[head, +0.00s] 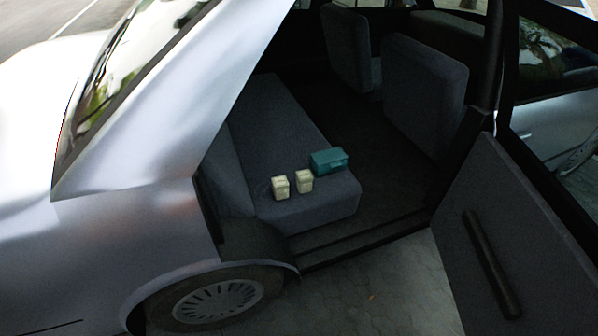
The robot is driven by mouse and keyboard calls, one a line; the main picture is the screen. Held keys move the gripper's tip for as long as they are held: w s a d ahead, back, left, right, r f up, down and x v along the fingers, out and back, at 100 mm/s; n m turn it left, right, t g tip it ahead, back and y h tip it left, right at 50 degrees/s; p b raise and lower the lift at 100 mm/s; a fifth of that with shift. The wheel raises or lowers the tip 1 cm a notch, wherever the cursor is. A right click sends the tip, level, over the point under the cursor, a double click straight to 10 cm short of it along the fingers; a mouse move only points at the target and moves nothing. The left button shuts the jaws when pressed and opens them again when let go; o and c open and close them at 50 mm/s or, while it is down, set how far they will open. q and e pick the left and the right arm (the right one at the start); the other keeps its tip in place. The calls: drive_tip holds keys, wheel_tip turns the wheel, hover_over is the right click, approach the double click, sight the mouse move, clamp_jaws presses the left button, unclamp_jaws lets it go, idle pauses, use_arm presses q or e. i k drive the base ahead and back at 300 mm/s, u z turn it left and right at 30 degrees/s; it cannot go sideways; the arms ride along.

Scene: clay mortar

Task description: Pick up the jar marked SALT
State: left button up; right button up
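Two small cream jars with lids stand side by side on the car's back seat, the left jar (280,187) and the right jar (304,181). They are too small in the head view for any marking to be read, so I cannot tell which one says SALT. Both look upright, with a narrow gap between them. Neither of my grippers is in view.
A teal box (328,161) sits on the seat just behind and right of the jars. The grey seat (270,120) is otherwise clear. The open car door (510,240) stands at the right, the silver body and rear wheel (218,300) at the left.

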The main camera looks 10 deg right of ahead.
sight(304, 178)
drive_tip(key=z, duration=0.6)
drive_tip(key=i, duration=0.85)
drive_tip(key=z, duration=0.75)
